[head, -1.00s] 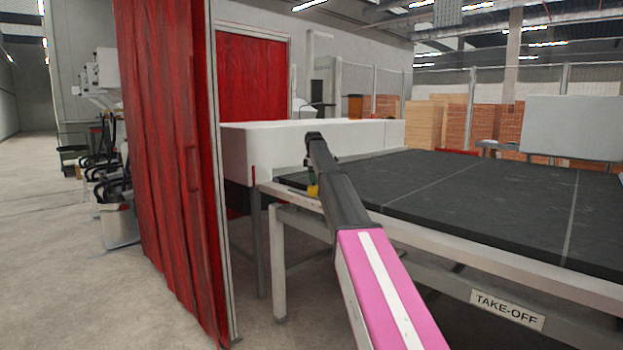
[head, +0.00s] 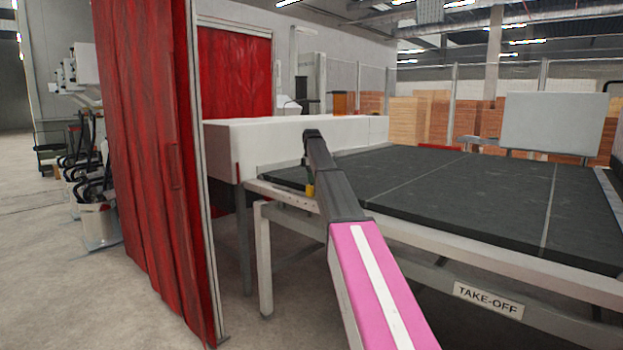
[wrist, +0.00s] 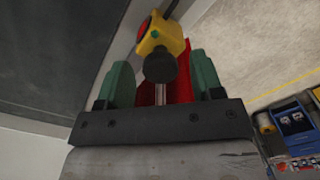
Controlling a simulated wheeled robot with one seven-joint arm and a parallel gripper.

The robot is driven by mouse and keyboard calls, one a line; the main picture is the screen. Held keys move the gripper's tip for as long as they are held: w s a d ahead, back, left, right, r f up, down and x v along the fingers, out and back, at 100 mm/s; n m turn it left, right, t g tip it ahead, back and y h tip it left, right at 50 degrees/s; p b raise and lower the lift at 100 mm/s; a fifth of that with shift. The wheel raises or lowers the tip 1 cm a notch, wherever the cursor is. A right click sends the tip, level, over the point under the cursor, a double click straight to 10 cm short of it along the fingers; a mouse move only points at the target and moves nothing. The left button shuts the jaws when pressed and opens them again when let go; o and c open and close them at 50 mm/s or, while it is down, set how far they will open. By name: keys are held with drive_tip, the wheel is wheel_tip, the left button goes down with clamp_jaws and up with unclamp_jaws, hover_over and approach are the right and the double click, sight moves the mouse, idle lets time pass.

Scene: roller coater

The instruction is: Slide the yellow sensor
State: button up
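The yellow sensor (head: 310,190) shows small at the near-left edge of the dark table, partly hidden by my arm. In the wrist view the yellow sensor (wrist: 160,38) has a red face on its left, a cable at its top and a black round end. My gripper (wrist: 159,80) has two green fingers wide apart, one on each side of that black end, with visible gaps. The yellow body sits at or just beyond the fingertips. In the head view my gripper (head: 308,176) is mostly hidden behind the arm, close to the sensor.
The dark-topped table (head: 440,200) with a TAKE-OFF sign (head: 488,299) fills the right. A long white housing (head: 290,140) stands behind its left end. A red curtain (head: 145,160) hangs at the left. Open floor (head: 60,270) lies further left.

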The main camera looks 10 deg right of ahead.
wheel_tip(320, 180, up, 11)
idle(0.6)
drive_tip(key=shift+f, duration=0.15)
